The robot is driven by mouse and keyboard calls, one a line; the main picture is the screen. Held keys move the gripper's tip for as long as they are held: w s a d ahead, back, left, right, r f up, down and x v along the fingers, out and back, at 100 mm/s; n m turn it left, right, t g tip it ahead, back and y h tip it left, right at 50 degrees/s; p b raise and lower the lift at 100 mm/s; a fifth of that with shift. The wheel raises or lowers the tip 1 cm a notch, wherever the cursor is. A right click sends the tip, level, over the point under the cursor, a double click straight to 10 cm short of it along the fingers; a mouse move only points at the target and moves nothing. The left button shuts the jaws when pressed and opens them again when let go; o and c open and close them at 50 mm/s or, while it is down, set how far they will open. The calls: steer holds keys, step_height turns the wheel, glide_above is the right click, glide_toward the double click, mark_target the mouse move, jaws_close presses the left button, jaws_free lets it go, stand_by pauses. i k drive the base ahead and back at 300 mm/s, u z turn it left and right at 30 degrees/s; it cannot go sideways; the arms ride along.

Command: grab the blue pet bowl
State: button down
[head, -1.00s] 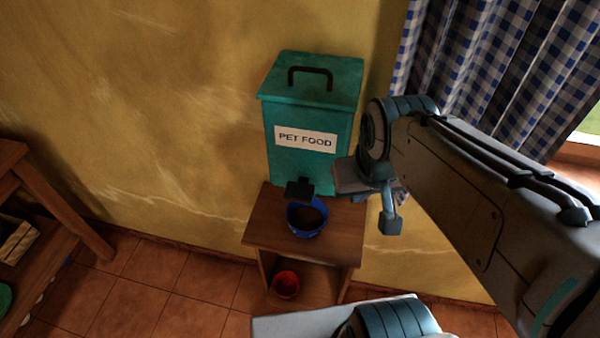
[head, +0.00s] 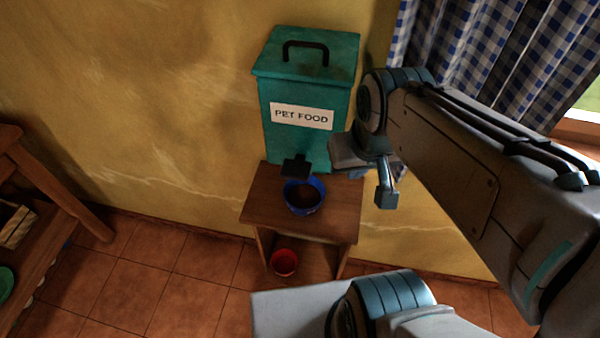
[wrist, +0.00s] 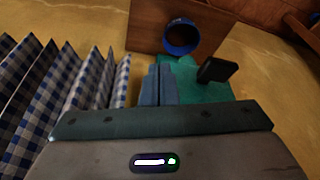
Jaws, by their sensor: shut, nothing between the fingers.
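The blue pet bowl (head: 305,209) stands on top of a small wooden stand, below and in front of the teal dispenser's dark spout. Its inside looks dark brown; I cannot tell whether that is food. The bowl also shows at the top of the wrist view (wrist: 181,49), beyond my fingertips. My gripper (head: 387,196) is shut and empty, to the right of the bowl and apart from it. Its closed fingers also show in the wrist view (wrist: 157,84).
The teal pet food dispenser (head: 306,95) stands at the back of the wooden stand (head: 265,205), its black spout (head: 296,167) close to the bowl. A red bowl (head: 284,262) sits on the lower shelf. A checked curtain (head: 480,60) hangs at right.

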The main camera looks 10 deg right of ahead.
mark_target(302, 198)
steer(key=k, duration=0.5)
steer(key=u, duration=1.9)
steer(key=i, duration=2.5)
steer(key=z, duration=3.85)
